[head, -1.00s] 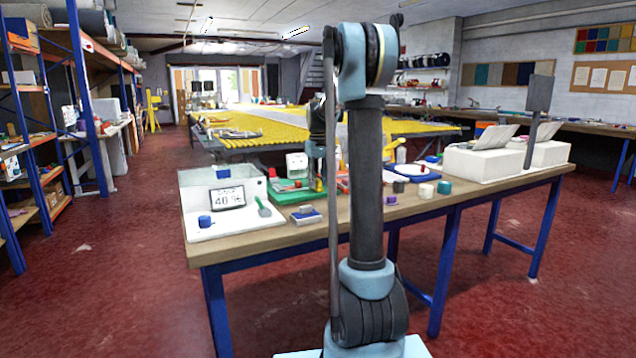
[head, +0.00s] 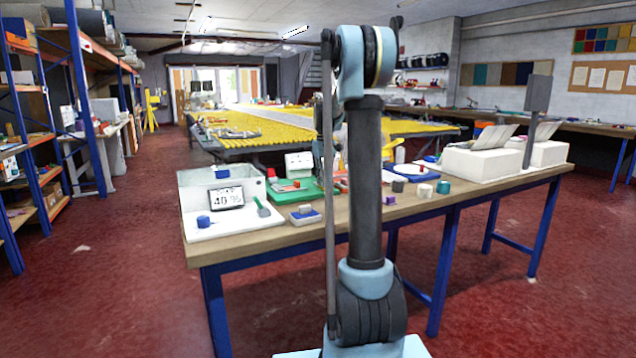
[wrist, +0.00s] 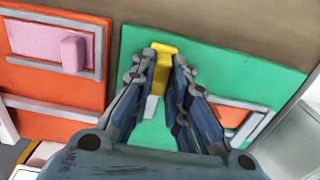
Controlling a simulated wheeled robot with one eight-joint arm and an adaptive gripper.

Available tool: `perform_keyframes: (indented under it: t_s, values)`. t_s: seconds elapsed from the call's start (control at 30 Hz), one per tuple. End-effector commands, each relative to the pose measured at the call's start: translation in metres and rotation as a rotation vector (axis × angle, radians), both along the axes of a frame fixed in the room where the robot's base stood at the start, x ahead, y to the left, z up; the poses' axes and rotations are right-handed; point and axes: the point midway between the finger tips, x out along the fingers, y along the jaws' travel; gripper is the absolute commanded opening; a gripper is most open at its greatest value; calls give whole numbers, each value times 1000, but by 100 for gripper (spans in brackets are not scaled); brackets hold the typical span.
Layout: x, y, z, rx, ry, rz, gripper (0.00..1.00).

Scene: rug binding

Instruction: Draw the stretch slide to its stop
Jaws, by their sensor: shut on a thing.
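A yellow handle (wrist: 164,50), which I take to be the stretch slide, stands on a green board (wrist: 225,65) in the wrist view. My gripper (wrist: 165,64) is shut on it, with a fingertip on each side. A pale strip shows below the handle between the fingers. The green board (head: 283,196) also shows on the bench in the head view. There my gripper and the handle are hidden behind my arm. Any stop at the end of the slide's travel cannot be made out.
An orange board (wrist: 30,85) with a pink block (wrist: 74,53) lies left of the green board in the wrist view. A white tray with a display (head: 228,199) stands left on the bench (head: 240,245). White boxes (head: 480,163) stand right.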

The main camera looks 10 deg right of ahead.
Motion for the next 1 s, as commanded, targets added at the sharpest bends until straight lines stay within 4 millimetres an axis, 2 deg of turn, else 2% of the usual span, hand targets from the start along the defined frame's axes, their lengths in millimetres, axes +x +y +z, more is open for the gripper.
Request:
perform_keyframes:
  t_s: [0.1,0.17,0.47,0.5,0.57,0.87,1.0]
  values:
    - [7,-21,0,-1,0,-3,0]
    - [9,-27,0,0,0,-3,0]
    - [11,-32,1,-4,-3,-3,0]
    - [11,-33,1,-4,-3,-3,22]
    - [11,-33,1,-5,-2,-4,35]
    - [10,-31,0,-2,-1,-2,35]
    - [10,-30,7,-1,0,-2,35]
